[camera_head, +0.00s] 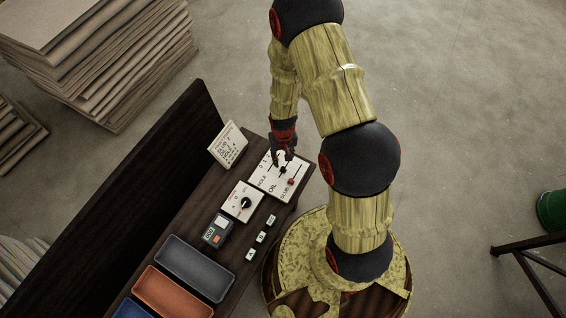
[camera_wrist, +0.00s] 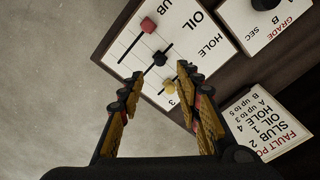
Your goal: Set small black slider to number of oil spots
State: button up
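The slider panel (camera_head: 264,184) is white and lies on the dark bench. In the wrist view, the small black slider (camera_wrist: 160,58) sits part-way along its slot in the middle row, by the word OIL. A red slider (camera_wrist: 148,25) is in the SLUB row and a yellow slider (camera_wrist: 169,88) in the HOLE row. My gripper (camera_wrist: 160,76) is open above the panel. Its fingertips are apart, with the yellow slider between them in the picture and the black one just beyond; contact cannot be told. A white card (camera_wrist: 268,128) reads OIL 1 beside SLUB and HOLE lines.
A dial panel (camera_head: 243,203) marked GRADE adjoins the slider panel. A small display device (camera_head: 217,231), labelled buttons (camera_head: 261,236), a grey tray (camera_head: 197,267) and an orange tray (camera_head: 172,292) stand along the bench. A tall dark board (camera_head: 150,185) edges its far side.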

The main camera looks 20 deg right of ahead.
jog(key=shift+r, duration=2.1)
jog(key=s+g, duration=0.2)
jog(key=s, duration=0.3)
jog(key=s+a+r+t, duration=0.1)
jog(key=s+r+t, duration=0.1)
jog(key=r, duration=1.2)
jog(key=s+r+n+t, duration=0.1)
jog(key=s+r+t, duration=0.2)
jog(key=r, duration=1.2)
jog(key=s+a+r+t, duration=0.1)
jog(key=s+r, duration=0.4)
jog(key=r, duration=0.9)
jog(key=shift+s+a+r+n+t, duration=0.3)
jog(key=shift+a+n+t, duration=0.1)
jog(key=shift+t, duration=0.4)
